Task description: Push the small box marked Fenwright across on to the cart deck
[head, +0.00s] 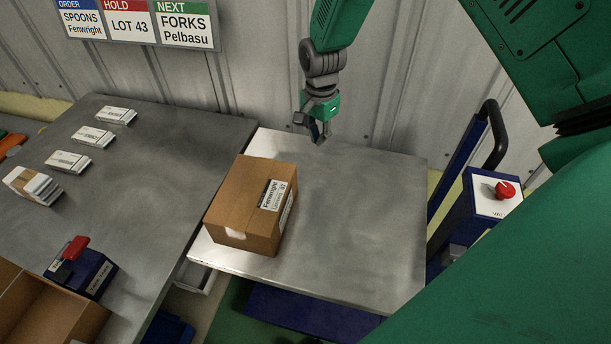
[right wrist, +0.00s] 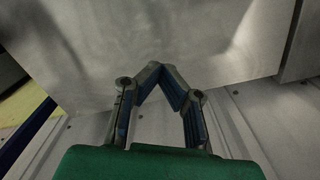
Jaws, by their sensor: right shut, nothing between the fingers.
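The brown cardboard box (head: 240,208) has a white label reading Fenwright on its top. It sits upright on the grey cart deck (head: 362,218), with its left side close along the deck's left edge, beside the bench. My right gripper (head: 319,138) points down near the deck's back edge, behind and to the right of the box and apart from it. Its fingers are shut with nothing between them. In the right wrist view the fingertips (right wrist: 160,72) meet in front of the bare deck (right wrist: 120,55); the box is not visible there. My left gripper is not in view.
The metal bench (head: 150,185) stands left, holding white packs (head: 68,161), a blue device with a red handle (head: 85,265) and an open carton (head: 40,312). A blue post with a red button (head: 504,190) stands right. A ribbed wall is behind. The deck's right half is clear.

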